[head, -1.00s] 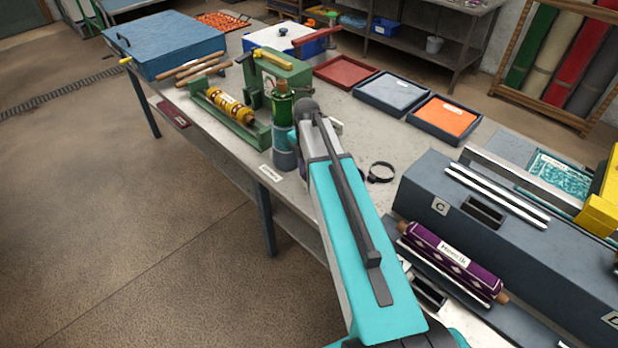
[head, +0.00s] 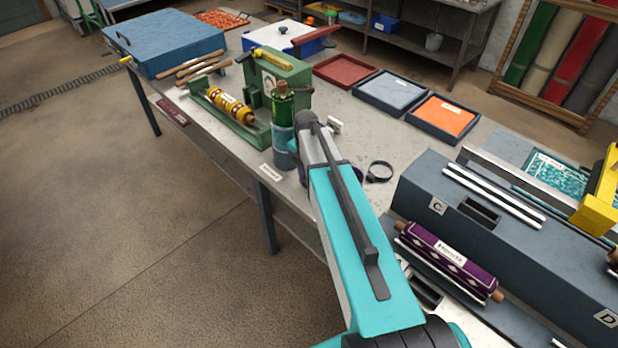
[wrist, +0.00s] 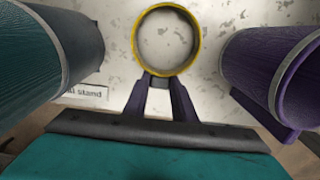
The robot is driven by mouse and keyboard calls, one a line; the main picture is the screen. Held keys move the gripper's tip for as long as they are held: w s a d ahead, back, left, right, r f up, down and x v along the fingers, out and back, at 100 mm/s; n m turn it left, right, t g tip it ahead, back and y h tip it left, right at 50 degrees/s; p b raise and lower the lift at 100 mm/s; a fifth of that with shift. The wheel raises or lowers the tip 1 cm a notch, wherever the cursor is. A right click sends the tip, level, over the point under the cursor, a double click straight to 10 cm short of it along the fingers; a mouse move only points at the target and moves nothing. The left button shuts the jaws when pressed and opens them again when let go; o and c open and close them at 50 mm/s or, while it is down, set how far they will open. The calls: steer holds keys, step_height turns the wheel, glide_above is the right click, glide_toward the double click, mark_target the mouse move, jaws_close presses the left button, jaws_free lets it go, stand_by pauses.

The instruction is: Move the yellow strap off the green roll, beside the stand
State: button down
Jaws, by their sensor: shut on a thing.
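The yellow strap (wrist: 135,40) shows in the wrist view as an open ring, with bare pale bench top seen through it. My gripper (wrist: 164,82) is shut on its near edge with two dark purple fingers. The ring is clear of any roll; whether it touches the bench, I cannot tell. The green roll (head: 282,108) stands upright in a teal holder (head: 283,142) in the head view. A teal cylinder (wrist: 38,50) is left of the ring and a purple one (wrist: 262,60) right of it. My arm hides the gripper and strap in the head view.
A label partly reading "stand" (wrist: 88,92) lies left of my fingers. A black ring (head: 379,172) lies on the bench to the right. A green machine with a yellow roll (head: 229,104) is at the left. A grey case (head: 420,185) fills the right.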

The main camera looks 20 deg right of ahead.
steer(key=c, duration=1.5)
jaws_free()
steer(key=shift+f, duration=0.1)
steer(key=shift+o, duration=0.2)
steer(key=shift+r, duration=0.2)
step_height(320, 180, up, 12)
steer(key=b, duration=0.4)
steer(key=shift+b, duration=0.35)
steer(key=shift+s+f, duration=0.1)
